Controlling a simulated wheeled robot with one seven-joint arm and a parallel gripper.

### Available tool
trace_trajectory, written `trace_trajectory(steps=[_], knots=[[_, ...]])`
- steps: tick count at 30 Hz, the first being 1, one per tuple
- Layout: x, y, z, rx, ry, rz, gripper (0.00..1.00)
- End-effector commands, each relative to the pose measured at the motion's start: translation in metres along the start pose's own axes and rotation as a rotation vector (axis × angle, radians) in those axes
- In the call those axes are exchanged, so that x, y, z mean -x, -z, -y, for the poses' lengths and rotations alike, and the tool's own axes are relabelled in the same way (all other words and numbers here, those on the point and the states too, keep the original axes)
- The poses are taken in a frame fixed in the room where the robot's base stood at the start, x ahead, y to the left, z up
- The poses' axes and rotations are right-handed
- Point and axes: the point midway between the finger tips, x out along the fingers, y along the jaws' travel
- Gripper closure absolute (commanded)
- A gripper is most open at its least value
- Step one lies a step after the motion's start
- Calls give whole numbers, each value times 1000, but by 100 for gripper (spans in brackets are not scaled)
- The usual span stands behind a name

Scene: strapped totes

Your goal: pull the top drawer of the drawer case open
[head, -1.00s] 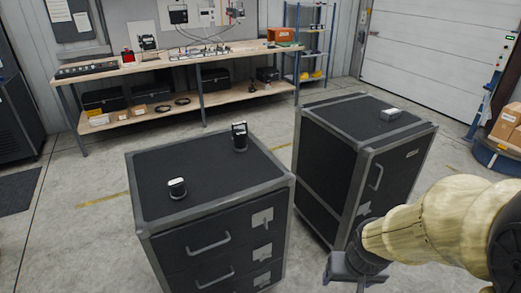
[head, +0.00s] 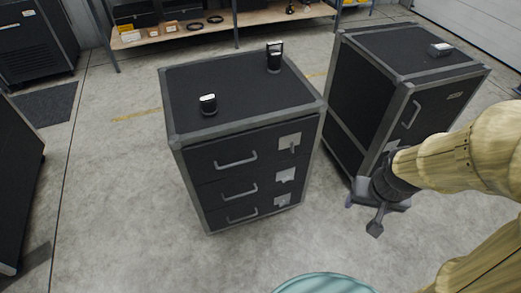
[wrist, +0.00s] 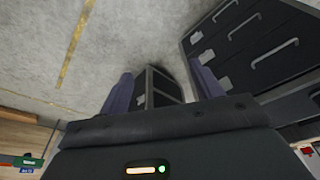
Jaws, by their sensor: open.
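The drawer case (head: 184,142) is a dark case with grey edges and three stacked drawers, left of centre in the head view. Its top drawer (head: 206,163) is shut and has a grey bar handle (head: 236,161) and a light plate with a latch (head: 290,142) at its right. My gripper (head: 362,216) is open and empty, right of and in front of the case, apart from it. In the wrist view my two fingers (wrist: 161,90) are spread, and a case with bar handles (wrist: 275,57) shows at the upper right.
A taller dark cabinet (head: 362,92) with a door handle stands right of the drawer case, close to my arm. Two small black devices (head: 208,104) (head: 274,57) stand on the case top. A workbench (head: 235,18) is behind.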

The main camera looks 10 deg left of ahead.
Motion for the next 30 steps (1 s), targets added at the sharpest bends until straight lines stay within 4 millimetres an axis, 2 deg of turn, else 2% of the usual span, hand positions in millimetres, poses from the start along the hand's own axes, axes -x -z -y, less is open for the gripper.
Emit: trace_trajectory(steps=[1, 4, 5, 8, 11, 15, 18, 21, 24, 27, 30], knots=[[-3, 3, 0, -3, -2, -7, 45], [-17, 17, -2, -17, -12, -46, 65], [-24, 25, -2, -25, -16, -66, 68], [-52, 60, 0, -60, -14, -163, 68], [-86, 102, 10, -100, 32, -282, 68], [-130, 154, 38, -156, 173, -419, 68], [-161, 182, 67, -195, 322, -478, 68], [-190, 200, 100, -236, 499, -495, 68], [-218, 208, 134, -276, 694, -463, 68], [-245, 204, 167, -316, 896, -377, 68], [-269, 192, 197, -358, 1091, -239, 68]])
